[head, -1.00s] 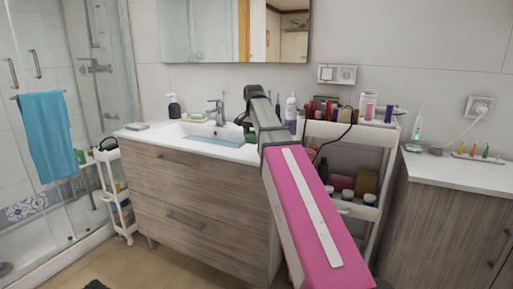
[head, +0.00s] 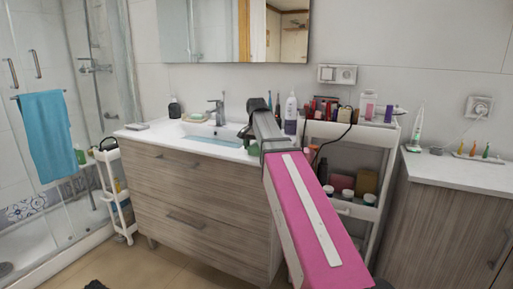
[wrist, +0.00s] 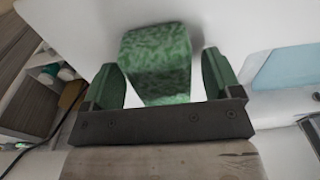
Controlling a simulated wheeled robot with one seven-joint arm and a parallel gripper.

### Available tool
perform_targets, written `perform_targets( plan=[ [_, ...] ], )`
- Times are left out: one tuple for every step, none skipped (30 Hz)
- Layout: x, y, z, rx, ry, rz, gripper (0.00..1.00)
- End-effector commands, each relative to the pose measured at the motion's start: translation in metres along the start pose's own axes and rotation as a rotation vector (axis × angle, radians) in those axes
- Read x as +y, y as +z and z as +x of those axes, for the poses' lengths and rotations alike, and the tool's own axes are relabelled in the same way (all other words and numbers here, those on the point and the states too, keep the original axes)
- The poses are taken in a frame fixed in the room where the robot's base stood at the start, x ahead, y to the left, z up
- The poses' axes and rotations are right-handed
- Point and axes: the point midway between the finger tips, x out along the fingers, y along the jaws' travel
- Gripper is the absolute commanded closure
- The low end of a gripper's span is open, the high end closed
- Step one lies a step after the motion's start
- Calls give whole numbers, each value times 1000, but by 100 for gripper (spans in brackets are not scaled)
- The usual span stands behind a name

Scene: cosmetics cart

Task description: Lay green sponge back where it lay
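The green sponge (wrist: 158,64) stands between the two fingers of my gripper (wrist: 164,82) in the wrist view. White gaps show on both sides of the sponge, so my gripper is open around it and not pressing on it. The white washbasin counter (wrist: 85,22) lies behind the sponge. In the head view the sponge (head: 253,148) shows as a small green patch at the right end of the counter, just under my gripper (head: 245,135). My arm partly hides it, and I cannot tell exactly how its underside meets the counter.
The basin (head: 205,138) is left of my gripper. A white bottle (head: 291,108) stands close on the right. A white cart (head: 372,135) full of cosmetics is beside the counter. A dark soap dispenser (head: 174,108) stands at the back left.

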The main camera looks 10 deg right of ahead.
Motion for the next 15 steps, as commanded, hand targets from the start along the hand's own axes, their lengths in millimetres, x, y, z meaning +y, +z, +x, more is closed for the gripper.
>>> perform_targets(
  plan=[
    [0,0,0,0,0,0,17],
    [0,0,0,0,0,0,17],
    [0,0,0,0,0,0,17],
    [0,0,0,0,0,0,17],
    [0,0,0,0,0,0,17],
    [0,0,0,0,0,0,17],
    [0,0,0,0,0,0,17],
    [0,0,-1,0,0,0,17],
    [0,0,-2,0,0,0,17],
    [0,0,-3,0,0,0,17],
    [0,0,-5,0,0,0,17],
    [0,0,-8,0,0,0,17],
    [0,-1,-11,0,0,0,17],
    [0,-1,-14,0,0,0,17],
    [-1,-1,-20,1,-1,0,17]
  ],
)
